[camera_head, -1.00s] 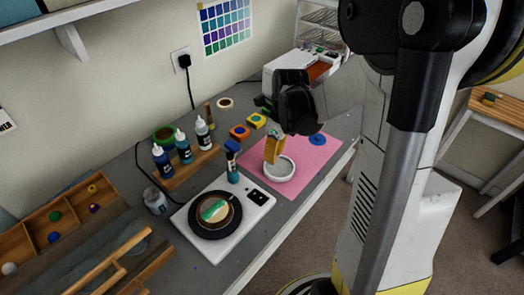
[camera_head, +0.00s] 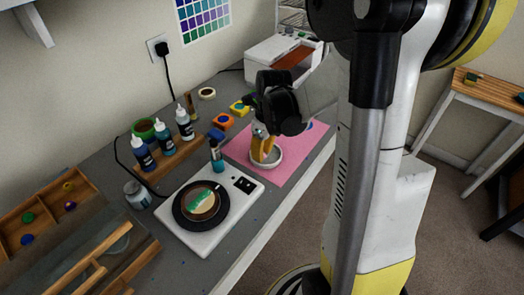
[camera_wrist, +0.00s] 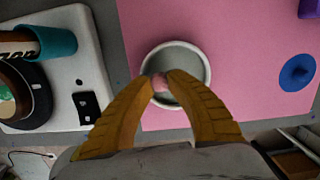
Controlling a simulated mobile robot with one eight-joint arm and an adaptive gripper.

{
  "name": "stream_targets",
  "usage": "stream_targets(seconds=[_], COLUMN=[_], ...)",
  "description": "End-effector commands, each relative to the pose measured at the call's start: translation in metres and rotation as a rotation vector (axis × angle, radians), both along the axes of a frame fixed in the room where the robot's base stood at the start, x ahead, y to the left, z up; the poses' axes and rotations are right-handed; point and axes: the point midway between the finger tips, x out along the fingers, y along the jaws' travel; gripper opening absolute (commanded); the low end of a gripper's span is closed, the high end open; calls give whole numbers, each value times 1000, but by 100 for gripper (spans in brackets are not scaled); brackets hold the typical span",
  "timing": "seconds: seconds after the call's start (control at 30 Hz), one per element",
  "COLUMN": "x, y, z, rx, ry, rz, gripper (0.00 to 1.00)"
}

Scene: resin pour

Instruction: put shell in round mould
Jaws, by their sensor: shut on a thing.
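A round white mould (camera_head: 278,160) stands on the pink mat, and it also shows in the wrist view (camera_wrist: 206,64). My gripper (camera_head: 263,152) points down over the mould. Its yellow fingers are shut on a small pinkish shell (camera_wrist: 160,82), which shows between the fingertips in the wrist view. The shell appears over the mould's opening, nearer its left side in the wrist view. I cannot tell whether it touches the mould's floor. In the head view the fingers hide the shell and part of the mould's rim.
A white scale (camera_head: 225,232) with a dark round dish (camera_head: 182,222) stands left of the pink mat (camera_head: 293,172). Dropper bottles (camera_head: 165,140) stand on a wooden rack behind. A blue disc (camera_wrist: 297,72) lies on the mat.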

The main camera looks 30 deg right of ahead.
Motion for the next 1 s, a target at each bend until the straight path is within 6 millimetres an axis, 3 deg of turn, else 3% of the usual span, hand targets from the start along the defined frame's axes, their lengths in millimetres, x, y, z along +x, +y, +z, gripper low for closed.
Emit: stream_targets(seconds=[0.23, 0.27, 0.3, 0.53, 0.6, 1.0], x=[0, 0, 0, 0, 0, 0], y=[0, 0, 0, 0, 0, 0], z=[0, 0, 0, 0, 0, 4], rx=[0, 0, 0, 0, 0, 0], ry=[0, 0, 0, 0, 0, 0], rz=[0, 0, 0, 0, 0, 0], gripper=[8, 29, 41, 44, 64, 64])
